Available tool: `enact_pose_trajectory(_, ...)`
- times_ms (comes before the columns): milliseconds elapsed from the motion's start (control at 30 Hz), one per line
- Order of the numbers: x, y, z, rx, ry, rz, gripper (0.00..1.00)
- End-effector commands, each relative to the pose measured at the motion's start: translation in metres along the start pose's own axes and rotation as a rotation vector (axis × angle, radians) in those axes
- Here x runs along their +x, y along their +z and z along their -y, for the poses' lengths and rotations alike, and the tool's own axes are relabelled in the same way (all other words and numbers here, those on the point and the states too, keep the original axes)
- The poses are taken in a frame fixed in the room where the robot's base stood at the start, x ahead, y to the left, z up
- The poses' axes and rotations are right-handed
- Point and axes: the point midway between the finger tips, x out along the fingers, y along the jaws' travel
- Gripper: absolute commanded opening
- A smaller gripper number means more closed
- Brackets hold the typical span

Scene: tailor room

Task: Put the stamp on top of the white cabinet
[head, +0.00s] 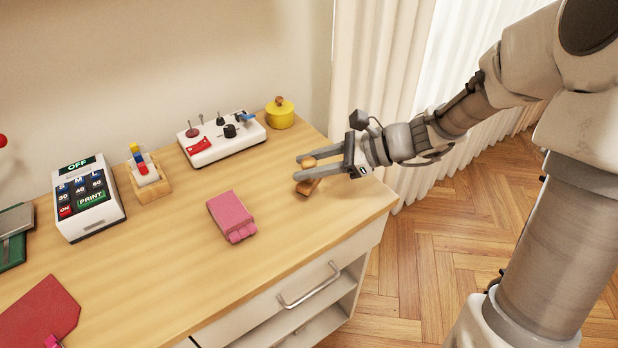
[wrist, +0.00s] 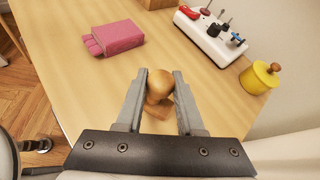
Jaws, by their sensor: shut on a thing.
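The stamp is a small wooden piece with a round knob and a flat base. It shows in the head view (head: 309,187) near the right end of the wooden tabletop, and in the wrist view (wrist: 159,86) between the fingers. My gripper (head: 298,167) is shut on the stamp's knob, with a finger on either side. The gripper also shows in the wrist view (wrist: 160,76). The stamp's base looks tilted in the head view; I cannot tell if it touches the tabletop. White drawer fronts (head: 262,301) with a metal handle lie under the tabletop. No separate white cabinet is clear.
On the tabletop (head: 180,262) are a pink packet (head: 232,216), a white switch box (head: 221,140), a yellow pot (head: 280,113), a wooden holder (head: 151,187) and a labelled button box (head: 88,199). Curtains (head: 370,80) hang behind my arm. Floor is open at right.

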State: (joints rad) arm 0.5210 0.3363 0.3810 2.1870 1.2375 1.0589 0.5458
Motion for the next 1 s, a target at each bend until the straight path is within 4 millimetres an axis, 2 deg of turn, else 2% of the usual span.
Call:
enact_pose_trajectory(33, 0.006, -0.012, -0.003, 0.005, 0.001, 0.002, 0.00)
enact_pose_trajectory(133, 0.011, -0.022, -0.005, 0.002, 0.001, 0.002, 0.00)
enact_pose_trajectory(500, 0.013, -0.025, -0.005, 0.001, 0.001, 0.001, 0.00)
enact_pose_trajectory(533, 0.013, -0.025, -0.005, 0.001, 0.001, 0.001, 0.39)
enact_pose_trajectory(700, 0.012, -0.024, -0.005, 0.001, 0.001, 0.001, 0.67)
enact_pose_trajectory(1000, 0.011, -0.022, -0.004, 0.000, 0.000, 0.001, 0.67)
